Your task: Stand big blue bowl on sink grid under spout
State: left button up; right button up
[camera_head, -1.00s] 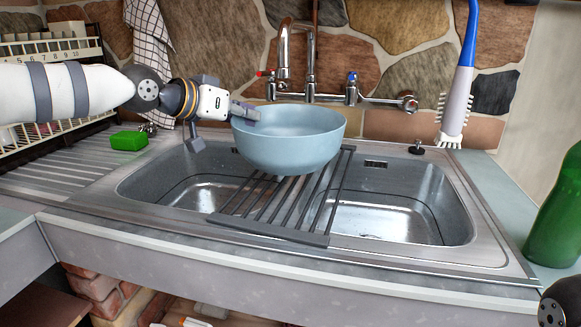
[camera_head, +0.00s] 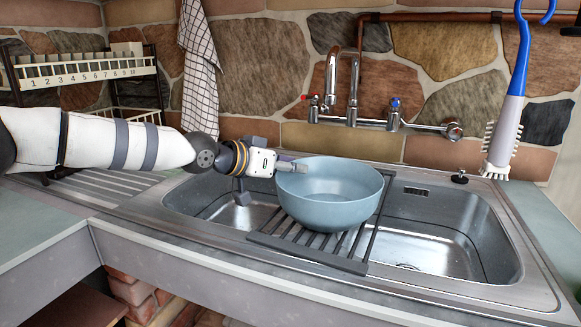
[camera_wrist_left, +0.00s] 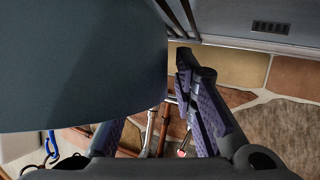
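The big blue bowl (camera_head: 330,195) stands upright on the dark sink grid (camera_head: 352,266), which bridges the divider between the two basins. The curved spout (camera_head: 331,84) of the wall tap is above and behind the bowl; its exact line over the bowl is hard to tell. My left gripper (camera_head: 292,164) is at the bowl's left rim. In the left wrist view the bowl (camera_wrist_left: 75,65) hides part of one finger, and the other finger of the left gripper (camera_wrist_left: 155,110) stands apart from the bowl, with a gap between. My right gripper is not in view.
A long blue-and-white brush (camera_head: 508,110) hangs at the right. A checked towel (camera_head: 200,75) and a numbered rack (camera_head: 80,72) are at the left. The right basin (camera_head: 440,245) is empty. The left drainboard (camera_head: 110,190) lies under my left arm.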

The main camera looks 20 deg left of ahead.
pick_arm(q)
jog(key=shift+r, duration=0.15)
jog(key=p+v, duration=0.3)
jog(key=v, duration=0.9)
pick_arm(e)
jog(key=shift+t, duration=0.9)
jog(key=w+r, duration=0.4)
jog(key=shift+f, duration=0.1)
